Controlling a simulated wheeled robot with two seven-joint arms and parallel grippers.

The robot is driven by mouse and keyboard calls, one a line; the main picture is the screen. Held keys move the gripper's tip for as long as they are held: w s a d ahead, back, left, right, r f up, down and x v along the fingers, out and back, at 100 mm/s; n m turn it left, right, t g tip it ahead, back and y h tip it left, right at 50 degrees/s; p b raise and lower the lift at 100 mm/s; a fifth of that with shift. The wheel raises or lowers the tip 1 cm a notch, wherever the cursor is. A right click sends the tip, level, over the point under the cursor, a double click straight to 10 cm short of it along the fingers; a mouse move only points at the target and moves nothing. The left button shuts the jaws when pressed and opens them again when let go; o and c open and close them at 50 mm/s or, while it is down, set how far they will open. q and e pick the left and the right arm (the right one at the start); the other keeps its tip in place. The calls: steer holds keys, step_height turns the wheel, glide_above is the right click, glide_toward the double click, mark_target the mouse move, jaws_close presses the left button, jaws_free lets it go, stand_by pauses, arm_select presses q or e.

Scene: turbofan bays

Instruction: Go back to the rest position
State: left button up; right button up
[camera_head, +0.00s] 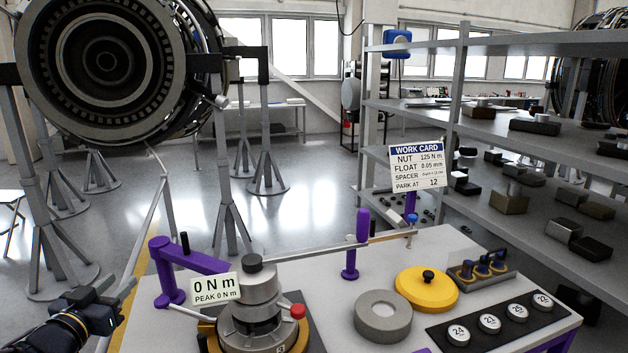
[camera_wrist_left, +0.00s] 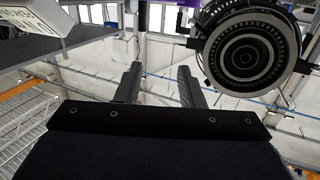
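My left gripper (camera_head: 108,289) is at the lower left of the head view, in the air left of the workbench and apart from everything on it. In the left wrist view its two fingers (camera_wrist_left: 158,86) stand apart with nothing between them, so it is open and empty. My right gripper is not in view. The workbench (camera_head: 337,273) holds a grey metal stack (camera_head: 253,306) at its front left, with a long bar reaching right from it. A sign by the stack reads 0 N m, peak 0 N m.
A grey ring (camera_head: 383,316), a yellow disc (camera_head: 426,288) and a dark strip of numbered discs (camera_head: 490,323) lie on the bench. A work card (camera_head: 417,166) stands behind. Shelves (camera_head: 520,140) with dark blocks are at right. An engine (camera_head: 110,65) on stands is at left. Open floor lies between.

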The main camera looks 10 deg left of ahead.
arm_select(q)
steer(key=s+d+f+g+h, duration=0.2)
steer(key=s+d, duration=0.4)
steer(key=d, duration=0.3)
steer(key=s+d+f+g+h, duration=0.2)
steer(key=s+d+f+g, duration=0.2)
steer(key=s+d, duration=0.3)
steer(key=s+d+f+g+h, duration=0.2)
steer(key=s+d+f+g, duration=0.2)
steer(key=s+d, duration=0.3)
steer(key=d+g, duration=0.1)
steer(key=d, duration=0.4)
steer(key=shift+g, duration=0.3)
steer(key=shift+w+f, duration=0.1)
